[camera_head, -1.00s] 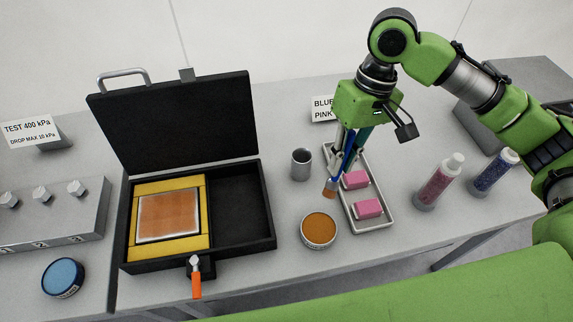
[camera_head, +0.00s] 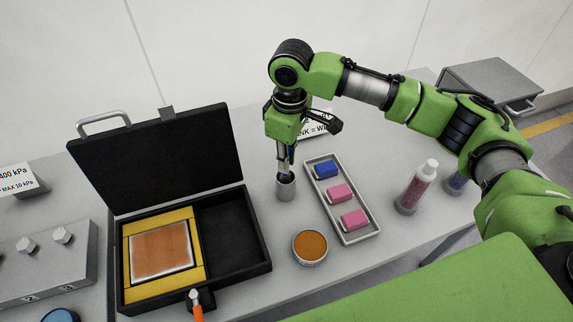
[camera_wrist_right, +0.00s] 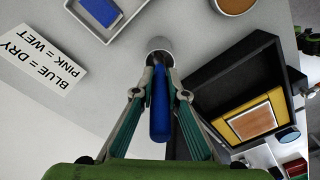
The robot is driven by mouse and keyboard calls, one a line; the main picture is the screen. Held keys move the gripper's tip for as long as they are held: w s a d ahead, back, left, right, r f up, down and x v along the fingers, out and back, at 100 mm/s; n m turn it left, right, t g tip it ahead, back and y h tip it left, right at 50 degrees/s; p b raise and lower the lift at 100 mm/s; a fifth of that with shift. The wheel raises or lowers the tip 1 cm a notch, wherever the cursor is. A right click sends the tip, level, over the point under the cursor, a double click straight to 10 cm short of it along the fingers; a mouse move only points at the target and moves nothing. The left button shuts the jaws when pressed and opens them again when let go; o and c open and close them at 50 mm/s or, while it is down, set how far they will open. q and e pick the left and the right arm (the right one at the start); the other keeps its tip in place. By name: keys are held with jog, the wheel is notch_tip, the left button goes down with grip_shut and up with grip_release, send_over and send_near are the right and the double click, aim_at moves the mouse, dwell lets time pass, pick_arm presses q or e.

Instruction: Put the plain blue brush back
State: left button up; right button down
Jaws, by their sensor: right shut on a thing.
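My right gripper (camera_head: 285,160) is shut on the plain blue brush (camera_wrist_right: 160,108), whose blue handle lies between the fingers. The brush points down over the grey cup (camera_head: 286,190), and the cup also shows in the right wrist view (camera_wrist_right: 160,44). The brush's lower end is at the cup's mouth and seems to be inside it. The bristles are hidden, so I cannot tell how deep they are. My left gripper is not in view.
Right of the cup, a tray (camera_head: 366,235) holds a blue block (camera_head: 326,170) and two pink blocks (camera_head: 340,192). An open tin of orange-brown stuff (camera_head: 310,246) stands in front. An open black case (camera_head: 262,235) is at left. A pink bottle (camera_head: 417,186) stands right.

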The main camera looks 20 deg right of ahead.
notch_tip(320, 180, down, 2)
jog(key=shift+d+f, duration=0.1)
jog(key=shift+f, duration=0.3)
jog(key=shift+p, duration=0.3)
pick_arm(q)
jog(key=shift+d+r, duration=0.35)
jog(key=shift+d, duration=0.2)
pick_arm(e)
jog(key=c, duration=2)
grip_release()
jog(key=shift+f, duration=0.1)
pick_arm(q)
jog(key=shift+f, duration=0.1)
pick_arm(e)
jog(key=shift+r, duration=0.45)
pick_arm(q)
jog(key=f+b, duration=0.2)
jog(key=b, duration=0.1)
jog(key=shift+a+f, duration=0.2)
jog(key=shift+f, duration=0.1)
pick_arm(e)
notch_tip(320, 180, up, 11)
jog(key=shift+d+r, duration=0.1)
jog(key=shift+r, duration=0.1)
